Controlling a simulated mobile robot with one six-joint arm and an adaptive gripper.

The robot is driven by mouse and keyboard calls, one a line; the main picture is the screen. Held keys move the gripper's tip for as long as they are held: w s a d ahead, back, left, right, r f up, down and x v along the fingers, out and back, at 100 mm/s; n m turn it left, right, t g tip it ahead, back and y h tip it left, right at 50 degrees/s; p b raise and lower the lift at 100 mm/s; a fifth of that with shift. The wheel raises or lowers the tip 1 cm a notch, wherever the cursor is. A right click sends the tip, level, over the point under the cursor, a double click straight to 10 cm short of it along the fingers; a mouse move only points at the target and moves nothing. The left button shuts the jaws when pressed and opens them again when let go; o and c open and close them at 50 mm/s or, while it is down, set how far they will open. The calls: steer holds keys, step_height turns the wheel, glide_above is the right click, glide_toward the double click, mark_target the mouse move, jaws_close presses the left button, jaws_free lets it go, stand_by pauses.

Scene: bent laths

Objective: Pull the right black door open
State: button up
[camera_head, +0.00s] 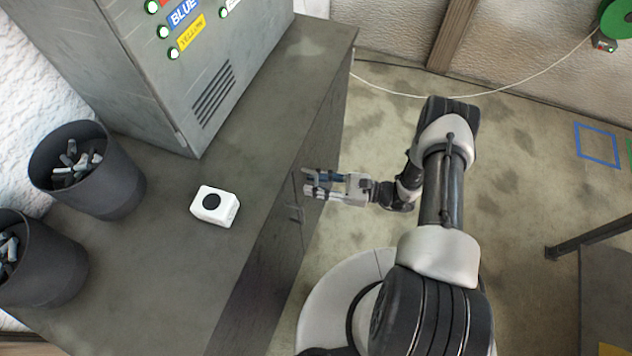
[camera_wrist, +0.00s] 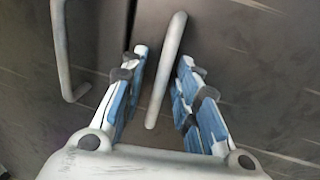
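The right black door (camera_wrist: 250,60) fills the right of the wrist view, with a dark seam at its left edge. Its grey bar handle (camera_wrist: 170,65) stands tilted between the two fingers of my gripper (camera_wrist: 163,58). The fingers, with blue and white pads, are open, with a gap on both sides of the handle. In the head view my gripper (camera_head: 309,183) is at the front face of the dark cabinet (camera_head: 262,262), fingers pointing at it. The right handle is hidden behind my gripper there. The doors look shut.
Floor right of the cabinet is open.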

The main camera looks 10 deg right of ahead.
jaws_close()
stand_by(0.6)
